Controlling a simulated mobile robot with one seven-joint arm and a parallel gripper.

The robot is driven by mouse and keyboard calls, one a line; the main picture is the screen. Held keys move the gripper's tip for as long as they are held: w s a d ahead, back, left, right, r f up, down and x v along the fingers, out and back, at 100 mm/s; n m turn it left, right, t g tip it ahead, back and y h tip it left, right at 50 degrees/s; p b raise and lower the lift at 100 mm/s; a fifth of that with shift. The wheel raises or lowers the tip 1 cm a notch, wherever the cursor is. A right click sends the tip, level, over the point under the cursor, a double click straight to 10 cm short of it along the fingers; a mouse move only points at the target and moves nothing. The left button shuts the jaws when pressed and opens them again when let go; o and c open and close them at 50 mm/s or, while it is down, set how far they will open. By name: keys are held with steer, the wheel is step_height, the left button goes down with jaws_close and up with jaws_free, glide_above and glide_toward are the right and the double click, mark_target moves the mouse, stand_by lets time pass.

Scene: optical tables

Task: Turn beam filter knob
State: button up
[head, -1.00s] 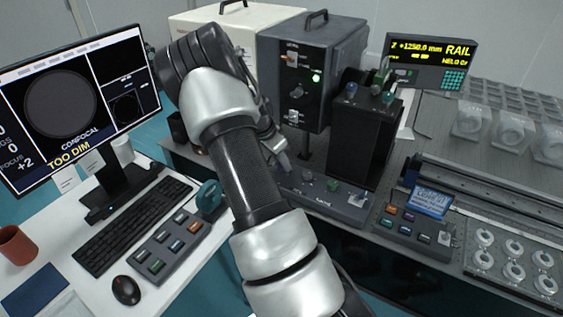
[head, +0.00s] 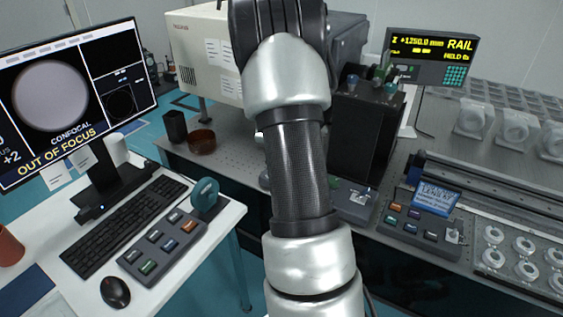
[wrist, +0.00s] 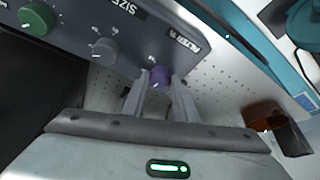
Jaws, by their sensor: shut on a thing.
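My gripper (wrist: 160,82) is shut on this knob, one finger on each side. A grey knob (wrist: 103,51) and a green knob (wrist: 37,19) sit further left on the same panel. In the head view my arm hides the gripper, the purple knob and most of the panel. The monitor (head: 72,100) shows a bright disc and reads OUT OF FOCUS.
A black upright box (head: 365,140) stands behind the panel, with a RAIL display (head: 432,58) beyond it. A button box (head: 420,222) is at the right. A keyboard (head: 125,225) and mouse (head: 115,291) lie on the white desk at the left.

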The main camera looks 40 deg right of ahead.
steer(key=shift+n, duration=0.5)
stand_by(0.3)
steer(key=o, duration=1.1)
steer(key=shift+c, duration=0.2)
steer(key=p+v, duration=0.2)
steer(key=v, duration=1.5)
steer(key=shift+s+d+r, duration=0.25)
steer(key=shift+s+d, duration=0.05)
